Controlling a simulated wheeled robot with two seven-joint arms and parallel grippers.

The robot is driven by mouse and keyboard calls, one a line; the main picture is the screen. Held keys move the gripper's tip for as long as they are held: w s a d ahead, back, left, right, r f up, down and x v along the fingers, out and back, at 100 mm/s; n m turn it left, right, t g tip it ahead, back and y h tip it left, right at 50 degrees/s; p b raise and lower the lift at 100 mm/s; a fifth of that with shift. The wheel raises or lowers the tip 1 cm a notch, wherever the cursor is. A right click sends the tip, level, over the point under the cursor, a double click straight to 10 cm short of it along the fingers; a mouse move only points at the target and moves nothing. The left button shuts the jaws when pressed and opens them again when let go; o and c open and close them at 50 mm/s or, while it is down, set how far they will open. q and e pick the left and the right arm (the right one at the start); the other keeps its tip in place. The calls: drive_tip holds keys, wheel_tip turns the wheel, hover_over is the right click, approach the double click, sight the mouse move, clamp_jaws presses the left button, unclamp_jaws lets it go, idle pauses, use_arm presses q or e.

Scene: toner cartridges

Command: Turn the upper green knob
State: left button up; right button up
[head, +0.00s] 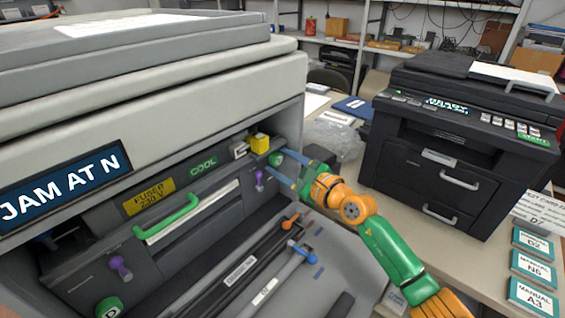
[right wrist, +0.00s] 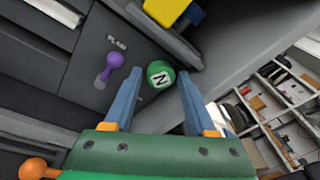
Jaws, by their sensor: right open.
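The upper green knob (head: 275,158) sits at the right end of the opened printer's inner panel. In the right wrist view this green knob (right wrist: 160,74) carries a white label with a dark N. My right gripper (head: 279,162) is open, its two blue fingers reaching toward the panel. In the right wrist view my right gripper (right wrist: 160,78) has one finger on each side of the knob, apparently with gaps. Whether either finger touches it is unclear. A lower green knob (head: 109,305) marked D is at the lower left. My left gripper is not in view.
A yellow block (head: 259,142) sits just beside the upper knob. A purple lever (head: 259,180) hangs below it. A green handle (head: 166,217) crosses the fuser unit. The printer's side wall (head: 293,128) stands close to my right gripper. A black printer (head: 455,150) stands at right.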

drive_tip(key=shift+d, duration=0.1)
drive_tip(key=v, duration=0.7)
